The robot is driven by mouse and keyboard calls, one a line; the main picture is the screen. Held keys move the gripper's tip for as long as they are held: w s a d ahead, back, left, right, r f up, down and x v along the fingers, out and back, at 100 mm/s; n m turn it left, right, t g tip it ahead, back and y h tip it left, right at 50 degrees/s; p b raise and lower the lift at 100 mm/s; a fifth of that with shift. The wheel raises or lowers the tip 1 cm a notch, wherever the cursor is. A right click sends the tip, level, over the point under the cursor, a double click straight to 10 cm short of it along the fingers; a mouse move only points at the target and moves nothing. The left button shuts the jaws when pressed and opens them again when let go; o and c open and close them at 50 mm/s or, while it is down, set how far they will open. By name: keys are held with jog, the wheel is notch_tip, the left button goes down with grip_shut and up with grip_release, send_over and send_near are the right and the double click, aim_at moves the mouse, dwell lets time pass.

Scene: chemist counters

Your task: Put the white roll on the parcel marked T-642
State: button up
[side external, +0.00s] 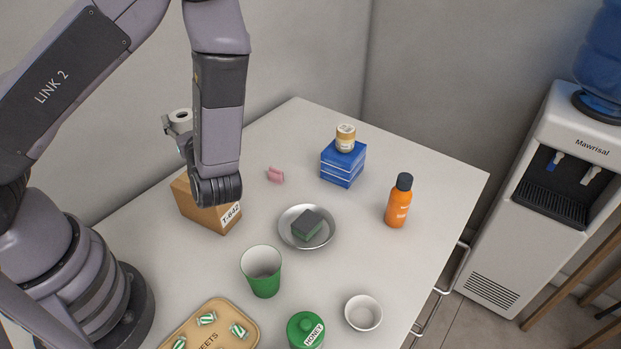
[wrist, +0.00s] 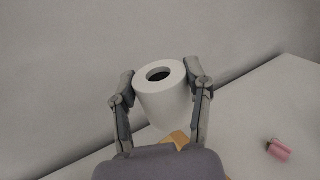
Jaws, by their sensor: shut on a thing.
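The white roll (side external: 181,117) is held up in the air behind my forearm in the side view, its hole facing up. In the wrist view the white roll (wrist: 155,105) sits between both fingers of my gripper (wrist: 160,79), which is shut on its sides. The brown parcel marked T-642 (side external: 229,217) stands on the counter below the roll, partly hidden by my arm. Only a small corner of the parcel (wrist: 178,137) shows in the wrist view, under the roll. The roll is apart from the parcel; whether it is directly above it I cannot tell.
A pink item (side external: 275,175) lies right of the parcel. A metal dish (side external: 289,237) with a dark green block (side external: 308,224), a green cup (side external: 263,275), stacked blue boxes (side external: 343,163) with a jar (side external: 345,138), and an orange bottle (side external: 398,203) stand farther right.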

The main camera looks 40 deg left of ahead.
notch_tip(320, 180, down, 12)
jog(key=shift+r, duration=0.25)
dwell(0.3)
jog(key=shift+f, duration=0.15)
jog(key=o, duration=1.1)
jog(key=shift+o, duration=0.2)
